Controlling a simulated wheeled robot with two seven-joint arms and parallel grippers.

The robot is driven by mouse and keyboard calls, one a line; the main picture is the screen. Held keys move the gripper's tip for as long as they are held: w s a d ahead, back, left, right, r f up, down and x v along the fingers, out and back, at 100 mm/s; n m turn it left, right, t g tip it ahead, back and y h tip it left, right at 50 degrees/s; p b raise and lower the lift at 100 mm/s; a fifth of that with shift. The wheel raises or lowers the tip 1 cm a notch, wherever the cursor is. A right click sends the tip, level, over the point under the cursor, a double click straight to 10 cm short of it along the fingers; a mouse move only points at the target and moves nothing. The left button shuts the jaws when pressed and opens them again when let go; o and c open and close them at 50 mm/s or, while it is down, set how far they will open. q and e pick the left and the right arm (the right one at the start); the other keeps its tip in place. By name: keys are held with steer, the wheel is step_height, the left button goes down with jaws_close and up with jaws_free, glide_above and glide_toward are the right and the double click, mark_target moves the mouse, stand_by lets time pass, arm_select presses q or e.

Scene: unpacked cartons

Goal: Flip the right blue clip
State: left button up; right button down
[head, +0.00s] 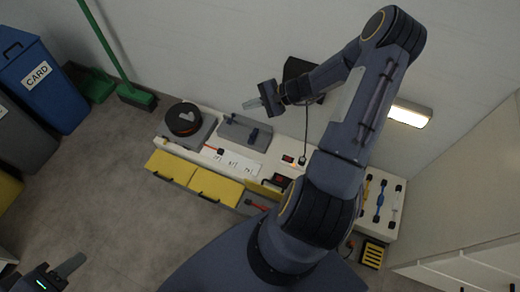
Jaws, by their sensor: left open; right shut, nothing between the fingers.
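A grey case (237,133) lies on the white bench and bears two small dark blue clip-like parts. The right one (253,136) stands up from it; the left one (231,118) is near its upper edge. Their exact positions are too small to tell. A brighter blue piece with dark ends (380,200) lies at the bench's right end. My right gripper (252,104) is shut and empty, above and beyond the case, pointing left, apart from it. My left gripper (70,267) is open at the bottom left corner, far from the bench and partly cut off.
A black round reel (184,118) sits at the bench's left end. Yellow drawers (215,187) line the bench front. My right arm crosses the picture and hides part of the bench. A blue bin (45,85) and a green broom (135,96) stand left. The floor between is clear.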

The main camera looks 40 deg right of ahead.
steer(key=s+d+f+m+t+h+b, duration=0.1)
steer(key=d+f+m+b, duration=0.15)
steer(key=f, duration=0.65)
steer(key=d+f+m+t+h+b, duration=0.1)
steer(key=d+f+m+t+b, duration=0.2)
steer(key=f, duration=0.6)
arm_select(q)
step_height(320, 180, down, 10)
steer(key=b, duration=0.1)
steer(key=shift+r+b, duration=0.15)
steer(key=shift+b, duration=0.2)
arm_select(e)
steer(key=m+h, duration=0.3)
steer(key=m, duration=0.3)
glide_toward(254, 137)
steer(key=s, duration=0.2)
steer(key=s+d+r, duration=0.1)
steer(key=shift+s+r+n+t, duration=0.1)
steer(key=shift+s+n+t, duration=0.1)
steer(key=shift+n+t, duration=0.1)
steer(key=b+x, duration=0.4)
steer(key=x, duration=0.5)
steer(key=shift+a+f, duration=0.1)
steer(key=shift+f, duration=0.1)
steer(key=shift+w+a, duration=0.1)
steer(key=shift+w, duration=0.3)
arm_select(q)
step_height(254, 137, down, 4)
steer(key=shift+f, duration=0.2)
